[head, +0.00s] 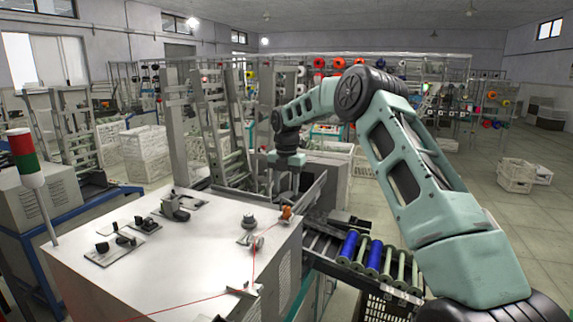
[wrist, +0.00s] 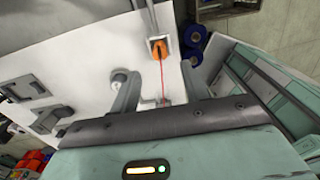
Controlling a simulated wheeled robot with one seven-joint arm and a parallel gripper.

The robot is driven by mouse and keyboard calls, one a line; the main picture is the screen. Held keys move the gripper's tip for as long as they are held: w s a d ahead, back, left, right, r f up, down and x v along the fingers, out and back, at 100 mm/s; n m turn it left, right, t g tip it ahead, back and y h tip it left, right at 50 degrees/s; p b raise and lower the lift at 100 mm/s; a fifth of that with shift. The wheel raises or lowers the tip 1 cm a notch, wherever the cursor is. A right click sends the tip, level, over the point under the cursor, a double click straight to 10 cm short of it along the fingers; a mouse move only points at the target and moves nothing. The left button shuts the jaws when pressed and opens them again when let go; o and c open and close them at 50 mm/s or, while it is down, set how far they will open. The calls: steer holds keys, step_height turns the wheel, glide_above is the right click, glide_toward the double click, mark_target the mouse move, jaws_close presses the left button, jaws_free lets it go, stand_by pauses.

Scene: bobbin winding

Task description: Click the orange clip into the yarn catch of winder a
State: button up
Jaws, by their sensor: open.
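The orange clip (head: 286,212) sits at the far right corner of the white winder cabinet (head: 190,262). It also shows in the wrist view (wrist: 158,48), on a pale plate, with a red yarn running from it toward my gripper. My gripper (head: 283,188) is above and just behind that corner in the head view. In the wrist view its two fingers (wrist: 160,76) are spread and empty, and the clip lies beyond the tips, roughly in line with the gap. I cannot make out the yarn catch for certain, nor any letter on the winder.
A grey knob (head: 249,221) and black-and-grey fittings (head: 175,207) stand on the cabinet top. Red yarn crosses its front. Blue spools (head: 347,247) lie on a roller rack to the right. A signal lamp (head: 22,158) stands at left. A metal frame (head: 178,125) rises behind.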

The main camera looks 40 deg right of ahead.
step_height(320, 180, up, 10)
steer(key=b, duration=0.1)
steer(key=shift+r, duration=0.1)
steer(key=s+a+f+m+b, duration=0.15)
steer(key=s+a, duration=0.25)
steer(key=a, duration=0.7)
steer(key=s+a+f+m, duration=0.1)
steer(key=s+a+m, duration=0.3)
steer(key=a, duration=0.6)
steer(key=s+a+f+m+b, duration=0.1)
steer(key=s+a, duration=0.4)
steer(key=a, duration=0.6)
steer(key=s+a+f+m+b, duration=0.1)
steer(key=s+a+f+m, duration=0.2)
steer(key=s, duration=0.5)
steer(key=s+a+f+m+b, duration=0.15)
steer(key=s+a, duration=0.25)
steer(key=s, duration=0.4)
steer(key=s+d+f+m, duration=0.1)
steer(key=s+f+m, duration=0.1)
steer(key=s, duration=0.5)
steer(key=s+f+m, duration=0.3)
steer(key=s+f, duration=0.1)
steer(key=s, duration=0.4)
steer(key=shift+d+f+y, duration=0.3)
steer(key=shift+d+f, duration=0.05)
steer(key=shift+w, duration=0.1)
